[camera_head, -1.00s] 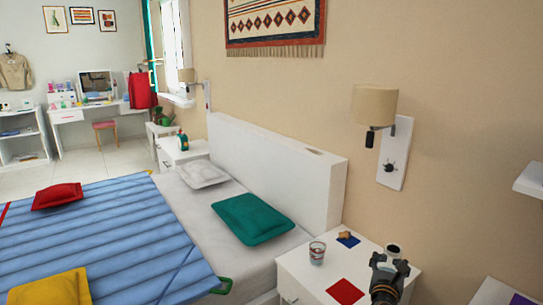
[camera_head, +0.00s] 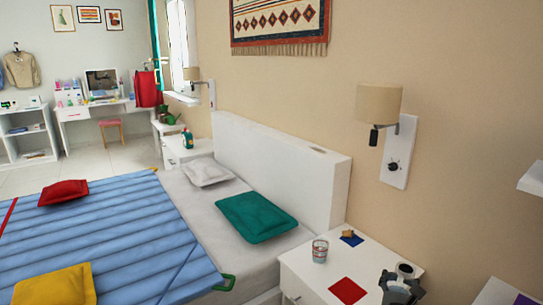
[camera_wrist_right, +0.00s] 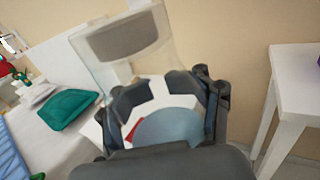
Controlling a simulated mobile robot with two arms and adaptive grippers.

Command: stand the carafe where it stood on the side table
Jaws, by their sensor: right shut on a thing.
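The carafe (camera_wrist_right: 125,45) is see-through with a grey part at its upper end. In the right wrist view it leans to the left in the picture. My right gripper (camera_wrist_right: 165,98) is shut on it. My left gripper is not in view.
On the side table are a drinking glass (camera_head: 320,251), a blue square (camera_head: 352,239) with a small brown thing on it, and a red square (camera_head: 347,290). A wall lamp (camera_head: 380,105) hangs above. The bed (camera_head: 130,235) is to the left. A white stand (camera_wrist_right: 310,85) is at right.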

